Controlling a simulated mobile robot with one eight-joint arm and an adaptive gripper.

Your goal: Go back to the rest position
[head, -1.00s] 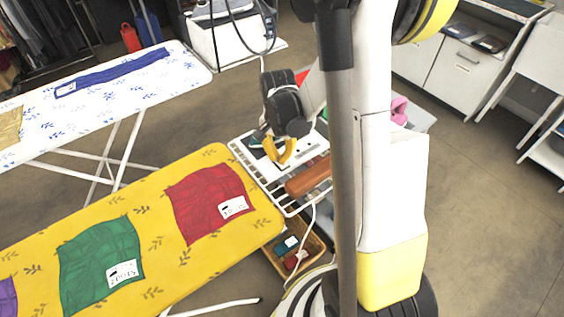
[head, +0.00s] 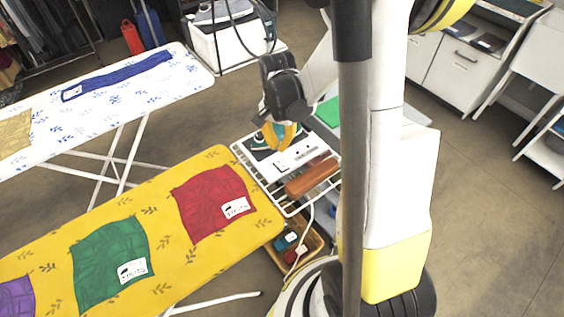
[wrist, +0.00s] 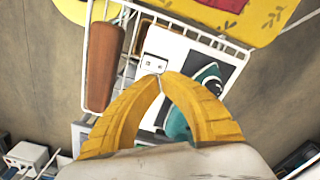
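My gripper (head: 279,149) hangs over the wire shelf at the end of the yellow ironing board. Its yellow fingers show large in the wrist view (wrist: 161,76); their tips meet, with nothing seen held between them. Below the fingers is a white panel (wrist: 190,50) with a teal object (wrist: 208,76) on it, partly hidden by a finger. The wire shelf (head: 246,165) also carries a brown, rounded block (head: 312,175), which lies left of the fingers in the wrist view (wrist: 104,66).
The yellow ironing board (head: 160,190) holds red (head: 205,190), green (head: 95,260) and purple cloths with tags. A white patterned board (head: 110,95) stands behind it. A basket (head: 313,243) sits below the shelf. Open floor (head: 490,220) lies to the right.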

